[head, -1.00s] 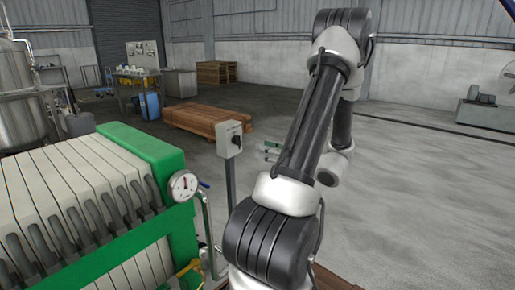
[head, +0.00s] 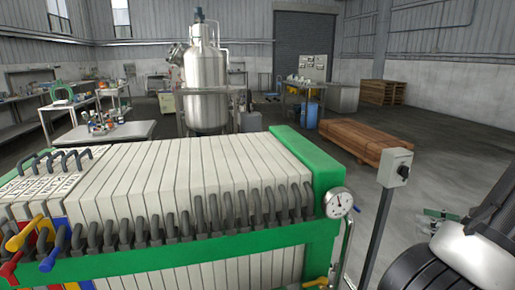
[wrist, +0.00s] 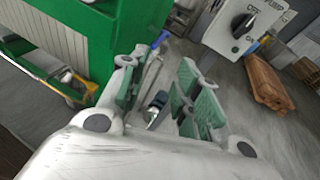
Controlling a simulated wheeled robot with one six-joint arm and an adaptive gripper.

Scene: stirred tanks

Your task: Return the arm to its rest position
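My arm shows at the lower right edge of the head view, dark and pale grey, cut off by the frame. The green and white fingers of my gripper (head: 440,215) show small just left of it. In the wrist view my gripper (wrist: 160,86) has its two green-padded fingers apart, with a gap between them. Nothing is held; floor and a dark blue item in the background show through the gap. The gripper is clear of the things around it.
A green-framed filter press (head: 325,165) with a pressure gauge (head: 338,203) fills the front. A switch box (head: 395,167) on a post stands between it and my arm, also large in the wrist view (wrist: 247,25). Wooden pallets (head: 350,138) lie beyond. Floor at right is open.

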